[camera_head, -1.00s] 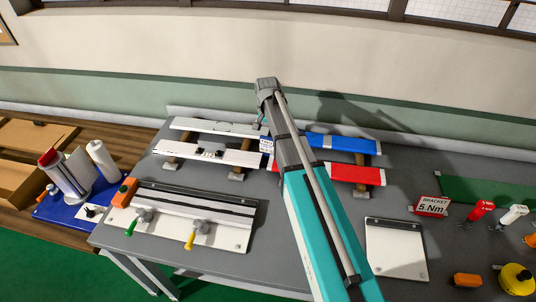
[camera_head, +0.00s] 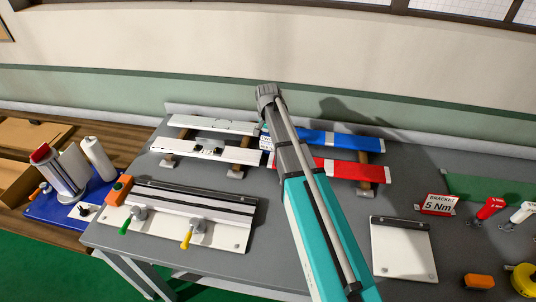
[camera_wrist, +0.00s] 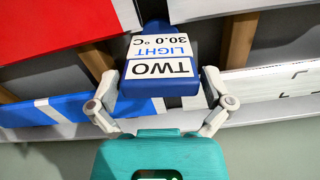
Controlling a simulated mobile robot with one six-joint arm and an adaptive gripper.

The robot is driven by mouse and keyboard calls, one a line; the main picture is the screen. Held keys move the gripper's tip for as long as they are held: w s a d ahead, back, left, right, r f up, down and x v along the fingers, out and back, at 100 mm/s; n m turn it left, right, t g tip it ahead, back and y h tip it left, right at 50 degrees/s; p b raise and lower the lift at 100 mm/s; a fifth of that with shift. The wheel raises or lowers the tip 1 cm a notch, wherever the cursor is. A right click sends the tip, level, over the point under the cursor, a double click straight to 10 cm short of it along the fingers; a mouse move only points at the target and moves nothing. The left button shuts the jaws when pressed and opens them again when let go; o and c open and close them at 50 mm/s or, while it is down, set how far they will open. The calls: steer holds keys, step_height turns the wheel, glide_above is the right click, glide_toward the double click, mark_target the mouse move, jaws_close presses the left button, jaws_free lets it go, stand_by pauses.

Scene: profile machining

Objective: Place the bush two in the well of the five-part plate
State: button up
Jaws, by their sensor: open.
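My gripper (camera_wrist: 160,78) is open in the wrist view, its two fingers apart on either side of a blue block (camera_wrist: 158,88) with white labels reading "TWO", "LIGHT" and "30.0 °C". I cannot tell whether the fingers touch it. In the head view a small labelled piece (camera_head: 265,142) shows beside my arm, between the white and the coloured bars. My gripper's fingers are hidden there behind the arm's end. No plate with a well can be told for sure.
White bars (camera_head: 238,154) and red (camera_head: 345,168) and blue (camera_head: 345,142) bars lie on supports. In front are a clamping fixture (camera_head: 178,227) with green and yellow handles and a white plate (camera_head: 402,255). A "5 Nm" bracket sign (camera_head: 437,205) stands right.

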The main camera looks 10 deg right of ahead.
steer(key=shift+f, duration=0.1)
steer(key=shift+c, duration=0.3)
steer(key=c, duration=1)
steer(key=shift+o, duration=0.2)
step_height(320, 180, up, 10)
steer(key=p, duration=1)
stand_by(0.5)
